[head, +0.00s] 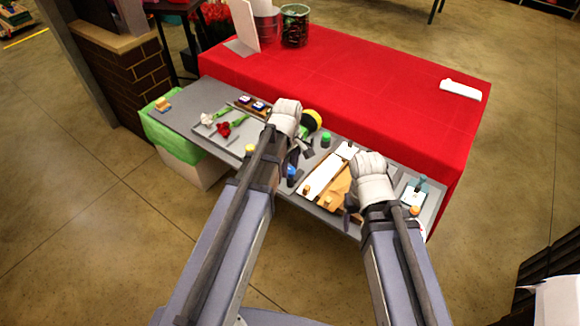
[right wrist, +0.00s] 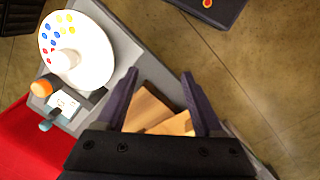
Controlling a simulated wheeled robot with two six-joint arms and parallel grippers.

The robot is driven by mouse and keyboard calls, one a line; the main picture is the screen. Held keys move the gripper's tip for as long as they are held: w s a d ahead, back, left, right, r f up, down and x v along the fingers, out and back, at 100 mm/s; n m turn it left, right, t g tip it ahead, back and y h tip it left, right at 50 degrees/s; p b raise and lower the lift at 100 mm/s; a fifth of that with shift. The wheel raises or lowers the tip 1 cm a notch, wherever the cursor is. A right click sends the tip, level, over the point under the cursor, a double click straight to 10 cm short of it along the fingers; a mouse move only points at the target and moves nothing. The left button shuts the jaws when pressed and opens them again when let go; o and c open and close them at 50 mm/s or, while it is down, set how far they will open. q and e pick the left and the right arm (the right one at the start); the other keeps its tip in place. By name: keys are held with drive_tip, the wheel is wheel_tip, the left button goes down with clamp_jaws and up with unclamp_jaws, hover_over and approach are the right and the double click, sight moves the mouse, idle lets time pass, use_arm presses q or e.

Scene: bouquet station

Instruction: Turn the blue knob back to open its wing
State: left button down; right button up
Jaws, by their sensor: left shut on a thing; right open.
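The blue knob (head: 291,174) shows in the head view near the table's front edge, just below my left gripper (head: 295,158). My left gripper is shut at the knob and partly covers it; the exact contact is hard to see. A tan wooden piece (head: 338,188) and a long white panel (head: 326,175) lie on a board to the right; I cannot tell which part is the blue knob's wing. My right gripper (head: 350,208) is open over the wood. In the right wrist view, wood (right wrist: 150,108) shows between the open fingers of my right gripper (right wrist: 160,95).
A yellow knob (head: 250,150) and a green knob (head: 326,139) stand nearby. A tray with red and white flowers (head: 222,128) lies left. A white round plate with coloured dots (right wrist: 92,62) and an orange knob (right wrist: 41,88) show in the right wrist view. The red cloth (head: 350,85) behind is mostly clear.

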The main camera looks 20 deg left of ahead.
use_arm(q)
drive_tip(key=m, duration=0.4)
drive_tip(key=shift+m, duration=0.3)
drive_tip(key=m, duration=0.4)
drive_tip(key=shift+w, duration=0.1)
drive_tip(key=m, duration=0.9)
drive_tip(key=shift+g, duration=0.3)
drive_tip(key=shift+m, duration=0.3)
drive_tip(key=c, duration=0.5)
unclamp_jaws()
